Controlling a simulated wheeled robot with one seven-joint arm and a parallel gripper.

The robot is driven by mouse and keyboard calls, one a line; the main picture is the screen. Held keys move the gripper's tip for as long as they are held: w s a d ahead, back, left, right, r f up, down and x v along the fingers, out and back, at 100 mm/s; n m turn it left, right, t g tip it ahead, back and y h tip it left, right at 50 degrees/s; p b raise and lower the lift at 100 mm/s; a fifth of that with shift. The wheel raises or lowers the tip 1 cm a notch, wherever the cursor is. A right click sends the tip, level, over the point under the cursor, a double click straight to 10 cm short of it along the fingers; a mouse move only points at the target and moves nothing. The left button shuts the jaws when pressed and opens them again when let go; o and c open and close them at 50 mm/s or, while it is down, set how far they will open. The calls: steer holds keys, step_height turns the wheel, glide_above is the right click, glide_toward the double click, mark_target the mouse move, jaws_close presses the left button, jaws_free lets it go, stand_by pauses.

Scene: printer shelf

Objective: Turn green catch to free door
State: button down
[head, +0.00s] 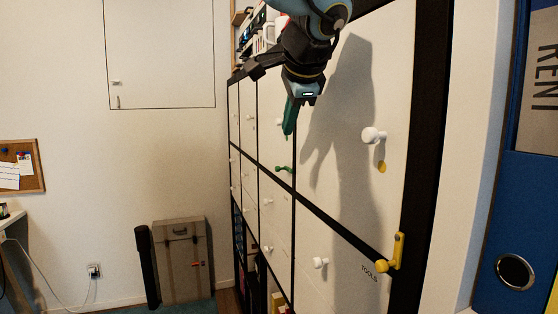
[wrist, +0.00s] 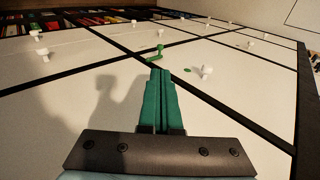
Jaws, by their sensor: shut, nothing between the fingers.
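The green catch (head: 284,169) sits low on the cabinet front, by a black frame strip. In the head view it lies roughly level. In the wrist view the green catch (wrist: 156,54) shows beyond my fingertips, by a crossing of black strips. A green dot (wrist: 187,70) marks the white door near a white knob (wrist: 206,72); the same knob seems to show in the head view (head: 279,122). My gripper (head: 288,133) has green fingers, shut and empty, pointing down above the catch. The fingertips (wrist: 160,71) appear apart from the catch.
A yellow catch (head: 397,252) stands upright at the near door's lower corner, with a yellow dot (head: 381,167) above. White knobs, such as the near one (head: 373,135), stick out. A grey case (head: 181,262) stands on the floor. Blue binders (head: 515,220) are at right.

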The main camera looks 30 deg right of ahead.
mark_target(277, 167)
stand_by(0.3)
steer(key=p+x, duration=0.3)
steer(key=x, duration=1.1)
steer(key=shift+r, duration=0.1)
steer(key=shift+w, duration=0.1)
